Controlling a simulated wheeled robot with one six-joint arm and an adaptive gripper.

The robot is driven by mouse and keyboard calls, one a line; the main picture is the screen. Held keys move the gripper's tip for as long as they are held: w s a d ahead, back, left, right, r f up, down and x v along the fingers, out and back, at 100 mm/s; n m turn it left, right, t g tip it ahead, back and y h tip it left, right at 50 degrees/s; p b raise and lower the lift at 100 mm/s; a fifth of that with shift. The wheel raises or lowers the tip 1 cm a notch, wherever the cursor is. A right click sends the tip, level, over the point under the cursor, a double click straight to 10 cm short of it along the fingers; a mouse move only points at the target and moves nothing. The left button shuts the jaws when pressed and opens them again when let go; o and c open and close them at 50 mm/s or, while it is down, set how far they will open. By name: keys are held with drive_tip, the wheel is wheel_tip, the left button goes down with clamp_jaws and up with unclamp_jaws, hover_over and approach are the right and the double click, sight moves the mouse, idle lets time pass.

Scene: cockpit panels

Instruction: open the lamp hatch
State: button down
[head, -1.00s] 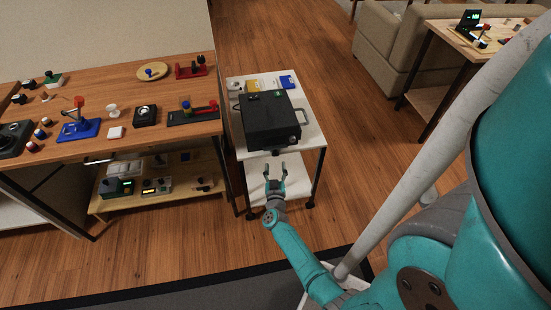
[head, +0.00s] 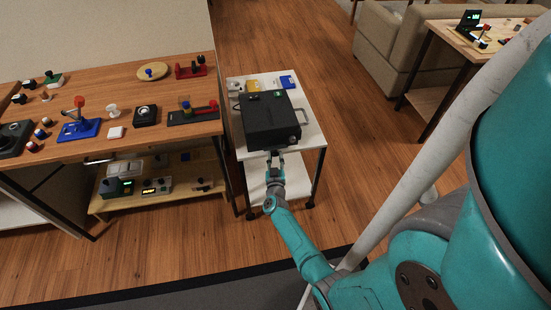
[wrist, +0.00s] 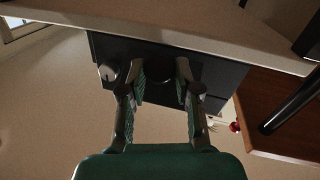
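The black box (head: 272,118) stands on the white cart, with small parts and a green light on its top. I take the lamp hatch to be part of this box, but its outline cannot be made out. My gripper (head: 275,154) is at the box's front face, low down. In the wrist view, the box (wrist: 215,75) appears upside down. A dark round knob (wrist: 158,68) on its front sits between the fingertips of my gripper (wrist: 157,78). The fingers are apart, with a gap visible on each side of the knob. A silvery knob (wrist: 108,71) is beside it.
The white cart (head: 314,133) has a lower shelf (head: 262,172) under my gripper. A wooden table (head: 60,150) with several panels and levers stands to the left. Wooden floor is clear to the cart's right. A sofa (head: 385,45) stands further back.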

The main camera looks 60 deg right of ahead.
drive_tip(key=shift+d+f+m+t+h, duration=0.2)
drive_tip(key=shift+f+m+t+h, duration=0.4)
drive_tip(key=shift+h, duration=0.7)
drive_tip(key=shift+f, duration=0.15)
drive_tip(key=c, duration=0.8)
unclamp_jaws()
drive_tip(key=shift+a+n, duration=0.1)
drive_tip(key=shift+n, duration=0.2)
drive_tip(key=v, duration=1.2)
